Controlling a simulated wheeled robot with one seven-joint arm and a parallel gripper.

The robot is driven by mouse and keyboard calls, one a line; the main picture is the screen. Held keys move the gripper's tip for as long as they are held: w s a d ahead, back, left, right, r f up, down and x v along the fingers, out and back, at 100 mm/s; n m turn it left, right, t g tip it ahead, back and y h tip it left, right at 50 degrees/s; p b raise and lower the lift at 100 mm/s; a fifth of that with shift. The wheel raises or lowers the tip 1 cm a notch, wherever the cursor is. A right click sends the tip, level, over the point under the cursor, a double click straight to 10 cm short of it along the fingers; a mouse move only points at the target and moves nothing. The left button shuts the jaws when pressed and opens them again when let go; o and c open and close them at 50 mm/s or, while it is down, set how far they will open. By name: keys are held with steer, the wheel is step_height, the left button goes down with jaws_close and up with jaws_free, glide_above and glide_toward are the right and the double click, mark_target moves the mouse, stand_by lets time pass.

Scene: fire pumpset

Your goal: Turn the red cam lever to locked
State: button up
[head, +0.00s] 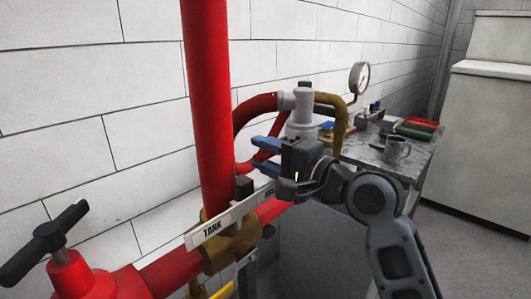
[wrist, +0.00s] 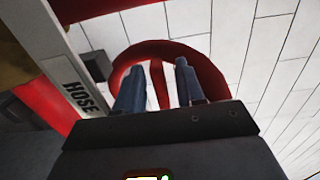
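My gripper (head: 251,155) is open, with its two blue fingers apart and pointing left toward the pipework in the head view. A slim red bar (head: 259,152), which looks like the cam lever, slants near the upper finger. In the wrist view, a narrow red bar (wrist: 159,86) shows in the gap between the fingers (wrist: 158,78), with pale wall visible on both sides of it. I cannot tell whether it lies between the fingers or beyond them. A red curved hose (head: 251,107) arches behind, joining a grey fitting (head: 302,112). The gripper body hides the lower fitting.
A thick red upright pipe (head: 207,100) stands left of the gripper. A white sign reading TANK (head: 214,230) crosses its base; the wrist view shows HOSE (wrist: 80,97). A black-handled valve (head: 45,240) is at lower left.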

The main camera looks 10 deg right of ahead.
jaws_close()
stand_by(0.3)
stand_by(0.3)
